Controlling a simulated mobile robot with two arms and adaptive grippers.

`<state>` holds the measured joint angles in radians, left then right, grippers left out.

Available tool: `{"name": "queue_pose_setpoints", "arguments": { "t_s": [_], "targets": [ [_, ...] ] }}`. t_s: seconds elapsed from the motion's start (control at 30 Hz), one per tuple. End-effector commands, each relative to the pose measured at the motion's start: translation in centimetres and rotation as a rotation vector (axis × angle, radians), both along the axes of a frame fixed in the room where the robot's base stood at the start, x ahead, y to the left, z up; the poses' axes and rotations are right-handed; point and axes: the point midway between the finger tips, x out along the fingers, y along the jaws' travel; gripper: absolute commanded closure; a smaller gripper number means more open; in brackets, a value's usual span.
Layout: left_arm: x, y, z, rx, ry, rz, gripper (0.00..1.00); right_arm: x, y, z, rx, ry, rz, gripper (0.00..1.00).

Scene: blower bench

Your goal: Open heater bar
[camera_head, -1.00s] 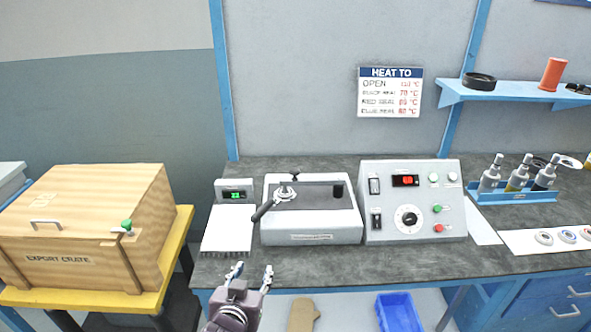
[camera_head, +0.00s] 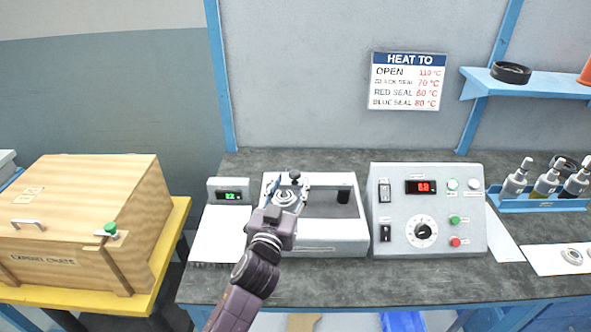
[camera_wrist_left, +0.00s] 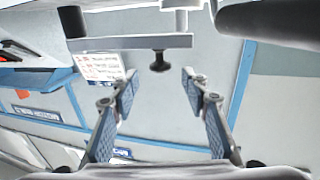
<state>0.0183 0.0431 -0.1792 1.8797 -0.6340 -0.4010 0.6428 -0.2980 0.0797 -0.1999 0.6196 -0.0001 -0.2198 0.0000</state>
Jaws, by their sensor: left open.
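The heater bar is a grey bar (camera_head: 322,188) on top of a white bench unit (camera_head: 340,235), with a black knob (camera_head: 295,176) near its left end. In the left wrist view the bar (camera_wrist_left: 130,42) runs across the top, with the knob (camera_wrist_left: 159,62) sticking out from it. My left gripper (camera_head: 289,186) is over the left part of the unit and hides part of the bar and the handle beside it. It is open, and in the wrist view the knob lies between and just beyond its fingertips (camera_wrist_left: 159,76). Contact cannot be told. My right gripper is not in view.
A control box (camera_head: 428,210) with a red display and dial stands close on the right. A small green display (camera_head: 230,196) and a white sheet (camera_head: 220,235) are on the left. Bottles (camera_head: 545,183) stand in a rack at right. A wooden crate (camera_head: 70,215) is at far left.

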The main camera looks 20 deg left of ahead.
Motion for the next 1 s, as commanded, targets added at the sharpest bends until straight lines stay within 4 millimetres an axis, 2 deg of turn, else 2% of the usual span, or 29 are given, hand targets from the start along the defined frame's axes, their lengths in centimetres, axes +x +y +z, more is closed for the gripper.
{"name": "queue_pose_setpoints", "arguments": {
  "t_s": [0.03, 0.17, 0.27, 0.5, 0.73, 1.0],
  "targets": [
    [0.9, 0.1, 0.2, 0.002, -0.001, 0.0, 0.58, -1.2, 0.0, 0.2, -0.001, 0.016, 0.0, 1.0],
    [2.7, 0.2, 0.2, 0.002, 0.0, 0.001, 0.58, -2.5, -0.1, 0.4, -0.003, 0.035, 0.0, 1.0],
    [3.8, 0.3, 0.1, 0.002, 0.0, 0.001, 0.58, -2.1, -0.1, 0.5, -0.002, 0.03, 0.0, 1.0],
    [4.9, 0.3, 0.0, 0.001, 0.001, 0.001, 0.58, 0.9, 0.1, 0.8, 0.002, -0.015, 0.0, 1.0],
    [4.9, 0.3, 0.0, 0.001, 0.001, 0.001, 0.58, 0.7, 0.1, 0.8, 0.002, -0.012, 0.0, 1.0],
    [4.9, 0.3, 0.0, 0.001, 0.001, 0.001, 0.88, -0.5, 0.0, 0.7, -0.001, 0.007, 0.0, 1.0]
  ]
}}
